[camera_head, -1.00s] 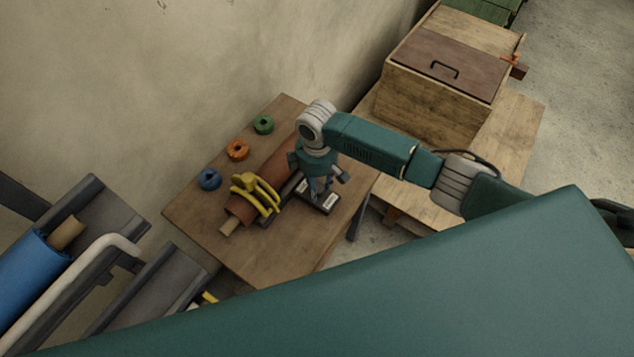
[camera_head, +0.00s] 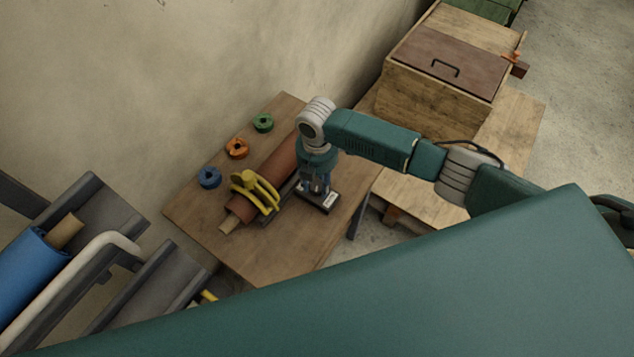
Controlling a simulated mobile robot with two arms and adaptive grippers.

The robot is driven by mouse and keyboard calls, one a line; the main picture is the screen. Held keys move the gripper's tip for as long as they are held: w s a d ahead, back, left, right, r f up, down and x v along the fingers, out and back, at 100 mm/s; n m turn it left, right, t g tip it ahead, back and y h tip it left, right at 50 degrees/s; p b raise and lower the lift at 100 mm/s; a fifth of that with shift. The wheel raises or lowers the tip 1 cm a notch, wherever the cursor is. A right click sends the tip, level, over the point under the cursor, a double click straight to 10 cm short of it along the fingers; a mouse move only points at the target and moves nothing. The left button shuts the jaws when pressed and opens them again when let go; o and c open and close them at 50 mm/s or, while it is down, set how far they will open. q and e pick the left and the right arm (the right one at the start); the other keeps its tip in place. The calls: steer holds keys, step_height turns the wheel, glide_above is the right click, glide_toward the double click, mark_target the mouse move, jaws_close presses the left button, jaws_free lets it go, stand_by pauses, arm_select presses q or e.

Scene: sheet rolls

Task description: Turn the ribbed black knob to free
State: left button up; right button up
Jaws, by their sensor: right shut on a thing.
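The knob itself is hidden under my right gripper. Its small dark base plate (camera_head: 329,201) with a white label lies on the wooden table, near the table's right side. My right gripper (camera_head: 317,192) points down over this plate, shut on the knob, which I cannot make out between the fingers. The label's text is too small to read. My left gripper does not show.
A brown roll (camera_head: 272,172) with a yellow clamp (camera_head: 255,190) lies left of the gripper on the table (camera_head: 240,250). Blue (camera_head: 209,178), orange (camera_head: 237,148) and green (camera_head: 263,123) rings lie along the wall side. A wooden box (camera_head: 425,108) stands behind.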

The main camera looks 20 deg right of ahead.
mark_target(317, 185)
steer(key=n+b, duration=0.1)
steer(key=n, duration=0.5)
steer(key=n+b, duration=0.2)
steer(key=n, duration=0.4)
stand_by(0.6)
steer(key=o, duration=1.1)
steer(key=shift+o, duration=0.2)
steer(key=shift+r, duration=0.1)
step_height(317, 185, up, 12)
